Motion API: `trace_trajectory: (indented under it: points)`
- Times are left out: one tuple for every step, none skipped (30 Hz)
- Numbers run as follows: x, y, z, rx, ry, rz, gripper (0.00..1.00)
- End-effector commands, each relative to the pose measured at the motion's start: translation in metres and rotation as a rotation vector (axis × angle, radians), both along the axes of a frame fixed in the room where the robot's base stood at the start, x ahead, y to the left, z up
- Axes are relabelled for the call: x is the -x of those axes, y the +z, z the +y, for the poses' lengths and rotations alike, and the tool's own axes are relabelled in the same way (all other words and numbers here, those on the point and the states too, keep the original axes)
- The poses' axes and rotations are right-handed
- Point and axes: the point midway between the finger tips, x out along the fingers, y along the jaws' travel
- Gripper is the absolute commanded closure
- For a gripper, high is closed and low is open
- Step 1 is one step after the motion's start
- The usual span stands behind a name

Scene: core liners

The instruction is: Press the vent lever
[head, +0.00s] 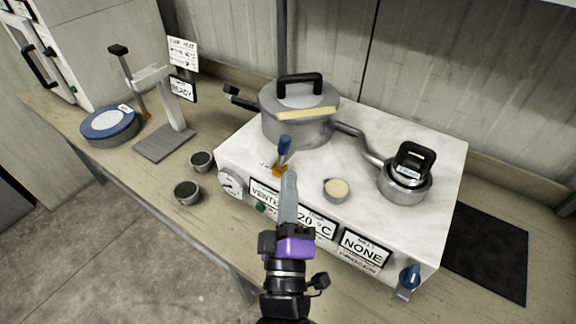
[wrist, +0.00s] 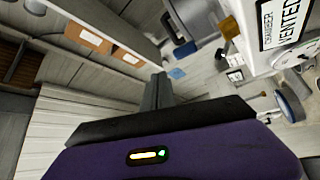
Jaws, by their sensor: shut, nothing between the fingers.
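A small lever with a blue handle (head: 284,147) and an orange base stands upright on the front left of the white box (head: 440,160), by a small label too blurred to read. My gripper (head: 290,178) is shut and empty, its fingertips just in front of the lever's base in the head view. I cannot tell if they touch it.
A lidded pot (head: 285,128) stands behind the lever, piped to a smaller lidded vessel (head: 402,185). A small cup (head: 336,190) sits right of my gripper. Another blue lever (head: 409,277) is at the box's front right corner. Two dark cups (head: 187,192) stand on the bench at left.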

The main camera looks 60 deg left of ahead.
Motion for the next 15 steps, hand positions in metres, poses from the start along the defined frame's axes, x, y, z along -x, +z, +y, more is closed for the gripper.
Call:
trace_trajectory:
  points:
    - [0.002,0.006,-0.006,0.001,-0.002,0.005,1.00]
    - [0.005,0.007,-0.010,0.000,-0.001,0.004,1.00]
    - [0.006,0.007,-0.015,0.002,-0.002,0.004,1.00]
    - [0.008,0.008,-0.018,0.001,-0.002,0.003,1.00]
    - [0.010,0.008,-0.021,0.000,0.000,0.004,1.00]
    - [0.012,0.008,-0.025,0.001,0.000,0.004,1.00]
    - [0.013,0.008,-0.028,0.000,0.000,0.002,1.00]
    - [0.015,0.006,-0.031,0.000,0.001,0.001,1.00]
    - [0.017,0.004,-0.035,-0.001,0.002,0.002,1.00]
    - [0.019,0.004,-0.037,-0.001,0.001,0.001,1.00]
    - [0.020,0.004,-0.040,-0.002,0.002,0.002,1.00]
    - [0.020,0.004,-0.043,-0.001,0.001,0.002,1.00]
    - [0.021,0.005,-0.045,-0.001,0.001,0.000,1.00]
    - [0.022,0.005,-0.046,-0.001,0.001,0.001,1.00]
    - [0.022,0.005,-0.048,-0.001,0.001,0.002,1.00]
